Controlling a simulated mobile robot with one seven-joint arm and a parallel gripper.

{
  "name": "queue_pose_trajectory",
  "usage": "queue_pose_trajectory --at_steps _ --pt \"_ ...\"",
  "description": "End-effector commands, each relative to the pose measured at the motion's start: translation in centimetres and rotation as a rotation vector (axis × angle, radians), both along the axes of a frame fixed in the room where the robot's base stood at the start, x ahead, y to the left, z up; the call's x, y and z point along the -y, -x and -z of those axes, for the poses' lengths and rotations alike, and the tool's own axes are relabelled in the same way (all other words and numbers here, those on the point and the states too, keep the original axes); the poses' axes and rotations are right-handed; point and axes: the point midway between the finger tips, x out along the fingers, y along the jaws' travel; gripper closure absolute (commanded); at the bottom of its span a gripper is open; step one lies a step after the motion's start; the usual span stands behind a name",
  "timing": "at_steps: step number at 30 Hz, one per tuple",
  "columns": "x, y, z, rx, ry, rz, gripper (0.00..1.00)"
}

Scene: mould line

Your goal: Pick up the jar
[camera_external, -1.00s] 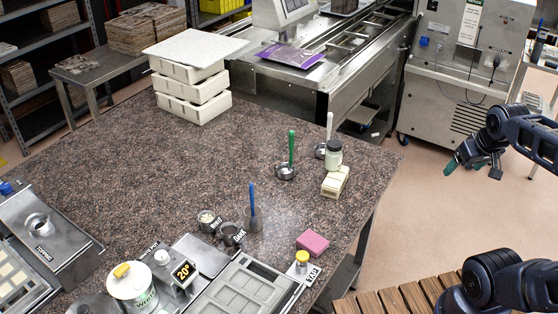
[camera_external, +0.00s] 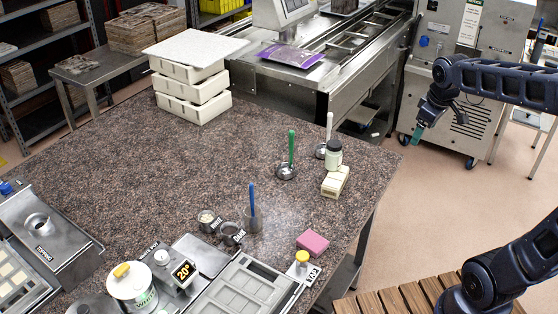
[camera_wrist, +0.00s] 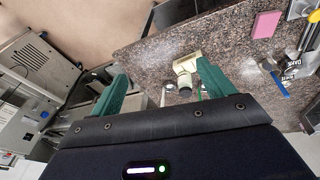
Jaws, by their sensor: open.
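In the wrist view the jar (camera_wrist: 184,80) shows beside the cream block (camera_wrist: 187,62), between the green fingers in the picture, partly hard to make out. My gripper (camera_external: 417,134) is open and empty. It hangs in the air to the right of the table edge, apart from the jar. The gripper's two green fingers (camera_wrist: 161,77) stand wide apart in the wrist view.
A ladle with a green handle (camera_external: 291,150) and one with a white handle (camera_external: 329,128) stand close to the jar. The table's middle is clear.

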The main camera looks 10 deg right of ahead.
Motion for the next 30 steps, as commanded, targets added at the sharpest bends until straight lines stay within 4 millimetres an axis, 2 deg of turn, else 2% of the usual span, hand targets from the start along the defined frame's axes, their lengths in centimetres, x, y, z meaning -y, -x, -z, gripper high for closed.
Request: queue_pose_trajectory --at_steps 3,14,24,30 --pt "-1.5 -3.1 0.4 -0.031 0.026 -0.108 0.19" --pt "-6.7 -11.9 2.8 -0.115 0.088 -0.443 0.19" --pt "-12.6 -19.4 7.4 -0.187 0.119 -0.761 0.19" --pt "-15.6 -22.6 10.3 -0.219 0.126 -0.913 0.19"
